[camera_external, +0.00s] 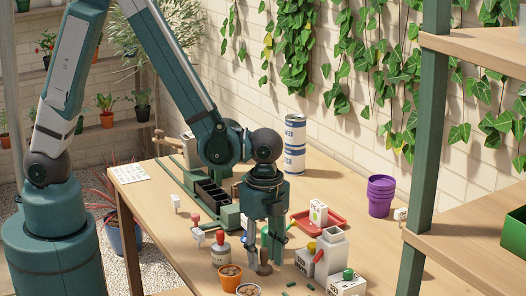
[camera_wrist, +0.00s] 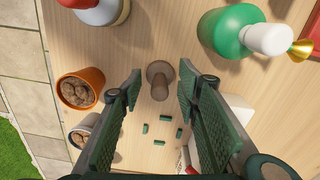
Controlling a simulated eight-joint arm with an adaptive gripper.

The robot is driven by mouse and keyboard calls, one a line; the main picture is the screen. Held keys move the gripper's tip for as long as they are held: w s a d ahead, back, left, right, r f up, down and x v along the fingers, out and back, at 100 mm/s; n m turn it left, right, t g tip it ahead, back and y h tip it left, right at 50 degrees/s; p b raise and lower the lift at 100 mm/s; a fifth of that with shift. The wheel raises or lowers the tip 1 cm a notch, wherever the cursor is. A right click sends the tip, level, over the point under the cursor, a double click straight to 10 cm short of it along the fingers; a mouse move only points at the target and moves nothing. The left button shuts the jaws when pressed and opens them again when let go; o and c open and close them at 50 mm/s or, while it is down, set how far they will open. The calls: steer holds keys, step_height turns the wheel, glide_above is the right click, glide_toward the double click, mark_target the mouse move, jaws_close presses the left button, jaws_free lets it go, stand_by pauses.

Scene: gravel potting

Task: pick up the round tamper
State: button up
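The round tamper (camera_wrist: 159,88), a brown wooden piece with a round end and a narrower shaft, stands on the table ahead of my gripper. In the wrist view my gripper (camera_wrist: 161,75) is open, with one green padded finger on each side of the tamper and a small gap showing on both sides. In the external view my gripper (camera_external: 264,256) points down, low over the table. There the tamper (camera_external: 264,268) shows partly between the fingertips, and the fingers hide some of it. I cannot tell how far down the fingers reach along it.
A terracotta pot of stones (camera_wrist: 80,90) and a grey pot (camera_wrist: 84,132) stand close left. A green bottle (camera_wrist: 228,32) and a white-and-red bottle (camera_wrist: 105,10) stand beyond. Small green pieces (camera_wrist: 166,118) lie between the fingers. White containers (camera_external: 330,250) stand right; a purple pot (camera_external: 380,195) stands farther off.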

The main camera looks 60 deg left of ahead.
steer(key=shift+f, duration=0.15)
steer(key=shift+c, duration=0.6)
jaws_close()
